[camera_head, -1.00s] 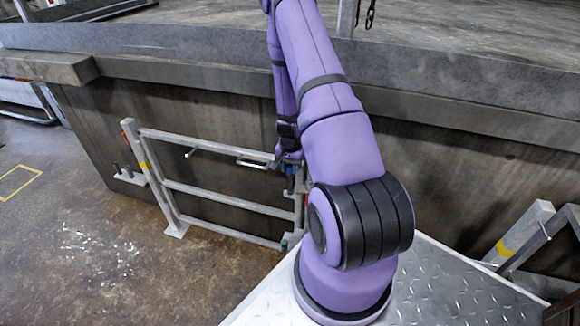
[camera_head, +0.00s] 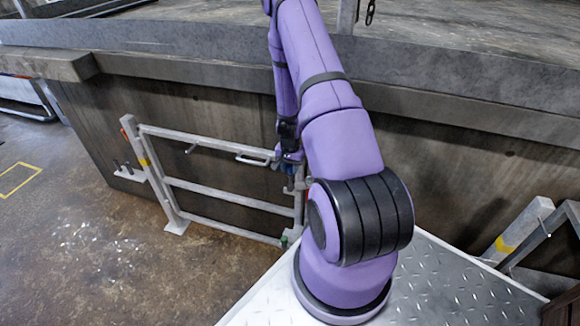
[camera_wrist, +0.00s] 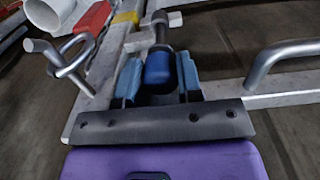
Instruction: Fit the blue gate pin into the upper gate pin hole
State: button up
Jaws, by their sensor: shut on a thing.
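My gripper (camera_wrist: 158,76) is shut on the blue gate pin (camera_wrist: 159,69), with one blue finger on each side of its blue grip. The pin's grey shaft (camera_wrist: 160,32) points away from my gripper, beside the pale metal bracket at the gate's latch end. I cannot tell whether its tip is in the upper hole; the hole itself is not clearly visible. In the head view my gripper (camera_head: 288,162) is at the top right of the grey gate (camera_head: 215,190), partly hidden by my arm.
A bent handle (camera_wrist: 285,62) sticks up from the gate rail on the right. A metal ring (camera_wrist: 70,58) and a red part (camera_wrist: 92,20) are on the left. A concrete wall (camera_head: 220,110) stands close behind the gate. The floor at left is clear.

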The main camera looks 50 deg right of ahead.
aim_at(290, 174)
jog(key=shift+f, duration=1.85)
dwell(0.3)
jog(key=shift+w, duration=0.1)
jog(key=shift+r, duration=3.1)
jog(key=shift+r, duration=0.25)
notch_tip(290, 174, up, 14)
jog(key=w+a+f+n, duration=0.1)
jog(key=w+a+n, duration=0.3)
jog(key=a, duration=0.6)
jog(key=w+a+f+n, duration=0.2)
jog(key=w+a+n, duration=0.3)
jog(key=a, duration=0.5)
jog(key=w+a+f+n, duration=0.2)
jog(key=w+a+n, duration=0.2)
jog(key=a, duration=0.6)
jog(key=shift+w+a+n, duration=0.25)
jog(key=shift+a+n, duration=0.05)
jog(key=shift+a, duration=0.05)
